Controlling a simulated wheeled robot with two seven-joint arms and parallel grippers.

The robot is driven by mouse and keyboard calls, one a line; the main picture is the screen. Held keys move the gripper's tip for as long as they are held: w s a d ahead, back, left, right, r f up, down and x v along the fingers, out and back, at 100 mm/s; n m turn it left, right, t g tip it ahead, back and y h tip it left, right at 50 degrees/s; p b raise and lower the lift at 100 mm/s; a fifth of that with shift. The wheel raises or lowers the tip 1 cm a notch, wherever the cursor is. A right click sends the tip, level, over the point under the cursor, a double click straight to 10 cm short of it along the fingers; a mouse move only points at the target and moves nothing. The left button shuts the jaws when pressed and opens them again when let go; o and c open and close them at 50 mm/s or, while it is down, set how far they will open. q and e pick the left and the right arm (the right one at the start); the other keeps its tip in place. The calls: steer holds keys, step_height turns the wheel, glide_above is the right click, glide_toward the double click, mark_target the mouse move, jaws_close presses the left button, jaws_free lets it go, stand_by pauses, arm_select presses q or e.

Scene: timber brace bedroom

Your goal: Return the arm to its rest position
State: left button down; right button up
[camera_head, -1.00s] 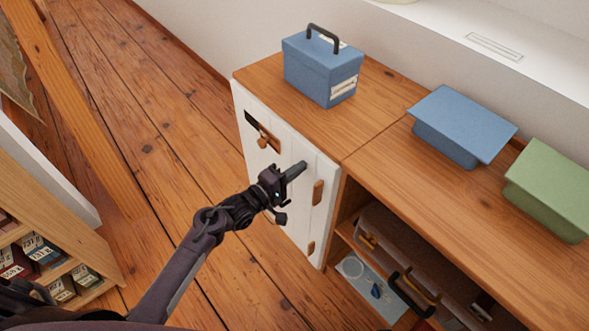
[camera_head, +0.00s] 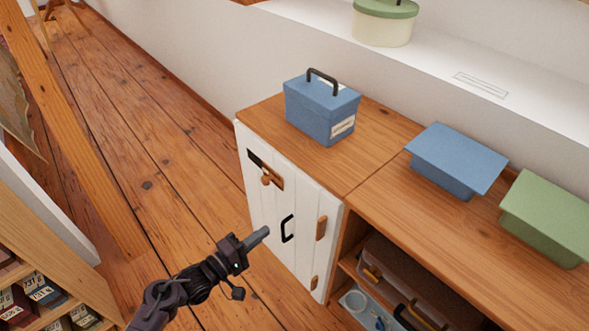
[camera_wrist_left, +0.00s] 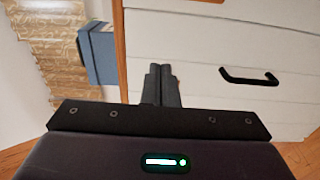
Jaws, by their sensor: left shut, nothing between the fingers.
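My left gripper (camera_head: 258,238) is shut and empty in the head view. It is in front of the white cabinet door (camera_head: 268,218), apart from the black handle (camera_head: 287,228). In the left wrist view the closed fingers (camera_wrist_left: 161,85) point toward the white door, with the black handle (camera_wrist_left: 249,77) to their right. The door looks closed. My right gripper is in neither view.
A blue box with a handle (camera_head: 320,112) stands on the cabinet top. A blue lidded box (camera_head: 455,160) and a green one (camera_head: 548,215) are farther right. A brown case (camera_head: 400,275) lies on the open shelf. A bookshelf (camera_head: 30,235) stands at the left. Floor between is clear.

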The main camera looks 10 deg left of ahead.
arm_select(q)
steer(key=shift+f, duration=0.1)
